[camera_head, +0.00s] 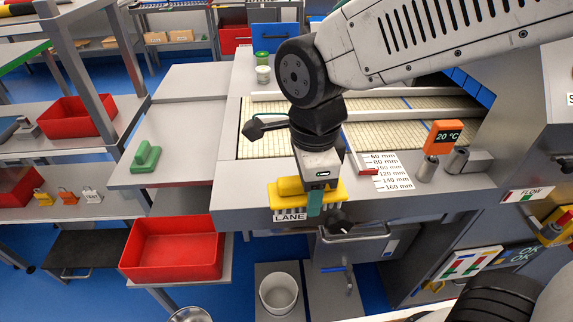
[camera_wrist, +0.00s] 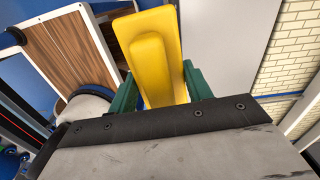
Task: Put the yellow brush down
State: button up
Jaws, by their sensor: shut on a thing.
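The yellow brush (camera_head: 289,188) is in my gripper (camera_head: 314,203), over the front edge of the grey machine ledge, just above the LANE label. Pale bristles show under its yellow base. In the wrist view the yellow brush (camera_wrist: 153,62) stands between the two green fingers of my gripper (camera_wrist: 156,92), which are shut on it. I cannot tell whether the brush touches the ledge.
A red bin (camera_head: 173,250) is below. A white bucket (camera_head: 278,293) stands lower down. An orange 20 °C display (camera_head: 442,138) and a metal cylinder (camera_head: 427,170) stand right on the ledge. The ledge left of the brush (camera_head: 236,197) is clear.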

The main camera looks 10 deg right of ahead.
jog(key=w, duration=0.3)
jog(key=w+a, duration=0.1)
jog(key=w, duration=0.3)
jog(key=w+a+f, duration=0.1)
jog(key=w, duration=0.2)
jog(key=shift+w+a, duration=0.15)
jog(key=shift+w, duration=0.05)
jog(key=shift+w+a+f, duration=0.1)
jog(key=shift+w+f, duration=0.25)
jog(key=shift+f, duration=0.25)
jog(key=shift+w+a+f, duration=0.1)
jog(key=shift+w+f, duration=0.2)
jog(key=shift+f, duration=0.7)
jog(key=shift+f, duration=0.15)
jog(key=shift+f, duration=0.1)
jog(key=o, duration=1.3)
jog(key=shift+f, duration=0.1)
